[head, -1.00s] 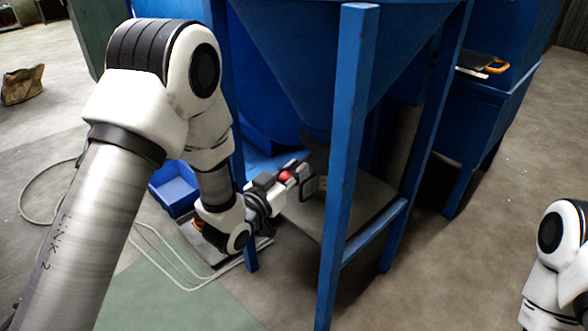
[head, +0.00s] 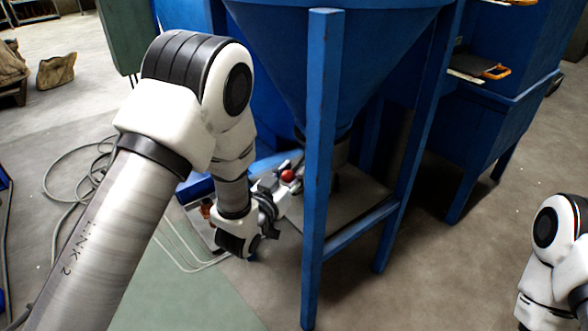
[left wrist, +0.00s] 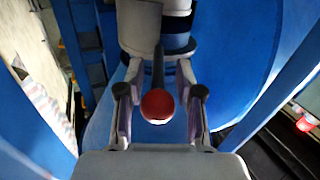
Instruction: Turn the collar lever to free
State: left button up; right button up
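The collar lever is a dark rod (left wrist: 158,65) ending in a red ball knob (left wrist: 157,105) in the left wrist view. It runs up to a pale collar (left wrist: 140,25) with a dark band. My left gripper (left wrist: 160,108) is open, with one finger on each side of the knob and visible gaps between. In the head view the red knob (head: 288,175) shows at my left gripper (head: 284,179), below the blue hopper (head: 330,60).
A blue front leg (head: 318,210) stands just right of my left gripper. A grey plate (head: 345,200) lies under the hopper. Hoses (head: 80,165) lie on the floor at left. A blue bench (head: 490,110) with an orange-handled tool stands at right.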

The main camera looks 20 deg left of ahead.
aim_at(284, 181)
pick_arm(q)
jog(key=shift+r, duration=0.2)
jog(key=s, duration=0.2)
jog(key=s+a, duration=0.1)
jog(key=s, duration=0.4)
jog(key=shift+s+a, duration=0.2)
jog(key=shift+a, duration=0.1)
jog(key=shift+c, duration=0.2)
